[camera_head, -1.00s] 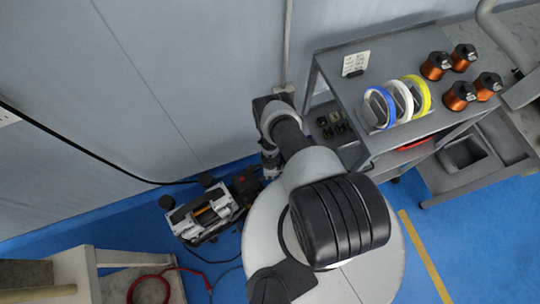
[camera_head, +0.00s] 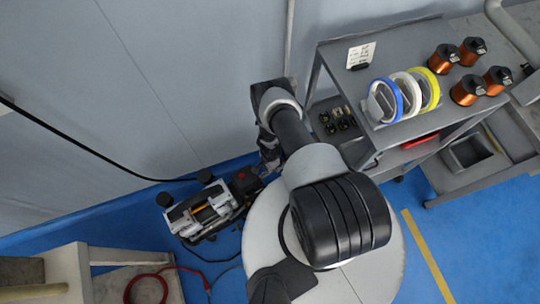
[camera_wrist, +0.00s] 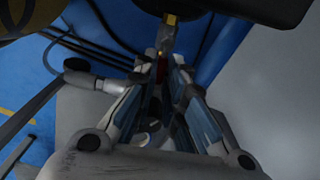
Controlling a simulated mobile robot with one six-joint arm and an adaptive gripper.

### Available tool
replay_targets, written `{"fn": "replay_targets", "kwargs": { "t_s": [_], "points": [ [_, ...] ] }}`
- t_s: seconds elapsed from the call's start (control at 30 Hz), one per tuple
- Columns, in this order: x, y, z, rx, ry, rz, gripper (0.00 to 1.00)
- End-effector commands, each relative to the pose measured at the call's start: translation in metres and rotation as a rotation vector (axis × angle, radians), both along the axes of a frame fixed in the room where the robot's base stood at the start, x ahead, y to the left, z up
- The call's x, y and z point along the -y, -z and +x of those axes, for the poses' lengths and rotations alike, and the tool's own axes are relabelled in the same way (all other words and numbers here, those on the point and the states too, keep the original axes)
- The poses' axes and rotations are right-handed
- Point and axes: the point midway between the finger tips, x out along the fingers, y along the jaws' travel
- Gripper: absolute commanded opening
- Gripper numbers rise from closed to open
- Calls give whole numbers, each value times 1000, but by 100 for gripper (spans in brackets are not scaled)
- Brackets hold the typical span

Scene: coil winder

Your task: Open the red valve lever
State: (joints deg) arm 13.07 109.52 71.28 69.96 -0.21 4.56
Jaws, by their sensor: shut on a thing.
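The red valve lever (camera_wrist: 163,69) shows as a small dark red piece between my fingertips in the wrist view. A brass fitting (camera_wrist: 169,20) and a grey metal part stand just beyond it. My gripper (camera_wrist: 161,72) is shut on the lever; its two long fingers close in around it from both sides. The fingers and shadow hide most of the lever, so its angle cannot be told. In the head view my gripper (camera_head: 268,157) reaches down by the wall, beside a black and red unit (camera_head: 246,180); the lever itself is hidden there.
A compressor-like machine (camera_head: 204,210) stands on the blue floor, left of my gripper. A black cable (camera_head: 85,150) runs along the wall. A grey shelf cart (camera_head: 332,58) with tape rolls and copper coils stands at right. A red hose (camera_head: 150,285) lies at lower left.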

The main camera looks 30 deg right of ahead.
Motion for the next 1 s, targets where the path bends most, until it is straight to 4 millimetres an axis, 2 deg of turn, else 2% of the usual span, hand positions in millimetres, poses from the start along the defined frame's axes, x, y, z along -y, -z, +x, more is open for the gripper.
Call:
{"fn": "replay_targets", "kwargs": {
  "t_s": [0.47, 0.5, 0.77, 1.0],
  "points": [
    [0, 0, 0, 0, -21, -1, 0],
    [0, 0, 0, 0, -21, 0, 11],
    [0, 0, 1, 0, -20, 0, 29],
    [0, 0, 1, 0, -19, 0, 31]
  ]
}}
